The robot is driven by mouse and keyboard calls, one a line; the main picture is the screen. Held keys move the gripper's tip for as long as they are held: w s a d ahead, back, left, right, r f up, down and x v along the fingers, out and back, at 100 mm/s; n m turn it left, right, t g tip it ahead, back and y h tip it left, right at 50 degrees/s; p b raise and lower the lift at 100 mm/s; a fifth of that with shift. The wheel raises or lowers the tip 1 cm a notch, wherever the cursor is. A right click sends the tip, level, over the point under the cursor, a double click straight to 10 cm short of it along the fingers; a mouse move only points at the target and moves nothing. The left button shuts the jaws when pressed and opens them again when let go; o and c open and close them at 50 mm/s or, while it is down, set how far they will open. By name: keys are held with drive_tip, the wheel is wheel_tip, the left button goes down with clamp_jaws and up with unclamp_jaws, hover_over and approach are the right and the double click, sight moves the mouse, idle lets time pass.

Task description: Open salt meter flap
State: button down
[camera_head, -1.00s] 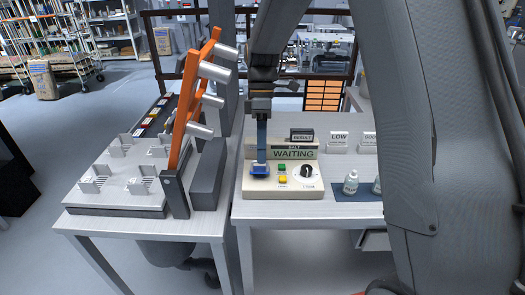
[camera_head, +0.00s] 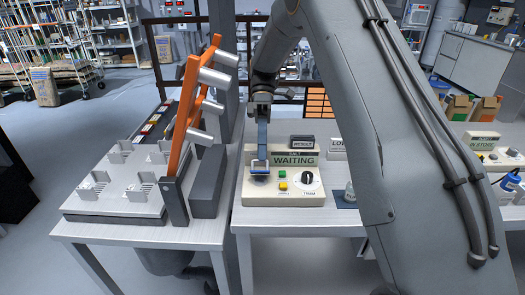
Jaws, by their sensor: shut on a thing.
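The salt meter (camera_head: 310,196) is a cream box on the right-hand table, with a screen (camera_head: 294,160) reading "SALT WAITING". It has a green button, a yellow button and a black dial (camera_head: 307,178). Its small blue flap (camera_head: 260,171) is at the left of the top face and looks tilted up, with a dark gap below it. My gripper (camera_head: 262,158) points down from above and is shut on the flap's edge. The fingertips are small here, so the exact grip is hard to see.
An orange rack (camera_head: 186,100) with grey cylinders stands on the left table beside a grey block (camera_head: 207,180). A small bottle (camera_head: 350,192) is partly hidden by my arm. A second meter (camera_head: 487,150) is at the right.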

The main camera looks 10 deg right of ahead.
drive_tip(key=c, duration=1.9)
unclamp_jaws()
drive_tip(key=shift+w, duration=0.1)
drive_tip(key=b+v, duration=0.2)
drive_tip(key=v, duration=0.4)
drive_tip(key=shift+w+d+r+b, duration=0.1)
drive_tip(key=shift+w+r+b, duration=0.1)
drive_tip(key=shift+w+b, duration=0.2)
drive_tip(key=shift+w+r, duration=0.2)
drive_tip(key=shift+r, duration=0.2)
